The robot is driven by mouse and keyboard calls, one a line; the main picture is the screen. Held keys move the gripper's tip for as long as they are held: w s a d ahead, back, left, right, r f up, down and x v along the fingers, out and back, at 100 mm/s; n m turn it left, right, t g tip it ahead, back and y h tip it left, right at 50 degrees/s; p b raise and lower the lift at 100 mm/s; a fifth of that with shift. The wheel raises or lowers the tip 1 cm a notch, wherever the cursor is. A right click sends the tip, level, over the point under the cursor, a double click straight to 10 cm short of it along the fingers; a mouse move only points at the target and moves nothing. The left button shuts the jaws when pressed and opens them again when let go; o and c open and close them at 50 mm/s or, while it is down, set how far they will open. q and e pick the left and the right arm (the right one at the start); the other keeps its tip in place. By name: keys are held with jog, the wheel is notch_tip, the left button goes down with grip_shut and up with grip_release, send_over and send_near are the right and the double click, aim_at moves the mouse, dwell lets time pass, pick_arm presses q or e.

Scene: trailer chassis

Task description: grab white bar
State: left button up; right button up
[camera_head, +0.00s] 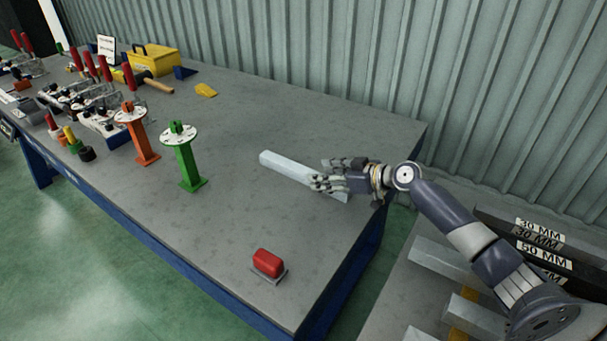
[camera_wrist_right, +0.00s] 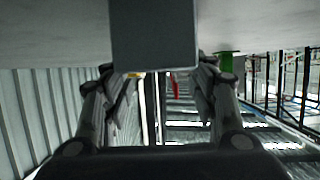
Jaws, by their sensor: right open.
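The white bar (camera_head: 283,163) lies flat on the grey workbench (camera_head: 235,225), towards its right end. My right gripper (camera_head: 326,173) is at the bar's near right end, with its fingers around or just over it and partly hiding it. In the right wrist view the bar's end (camera_wrist_right: 154,36) shows at the top, in line with the gap between the fingers (camera_wrist_right: 158,72). The fingers are apart, with visible gaps below the bar; contact is not clear. My left gripper is not in view.
A red block (camera_head: 267,262) sits near the front edge. A green stand (camera_head: 185,160) and an orange stand (camera_head: 138,135) are to the left. A yellow toolbox (camera_head: 153,60) is at the back. A second table with bars and labelled racks (camera_head: 540,235) stands right.

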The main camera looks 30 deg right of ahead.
aim_at(303, 175)
jog(key=x, duration=0.3)
jog(key=shift+w+a+f, duration=0.2)
jog(key=shift+w, duration=0.05)
grip_shut()
jog(key=shift+r, duration=0.15)
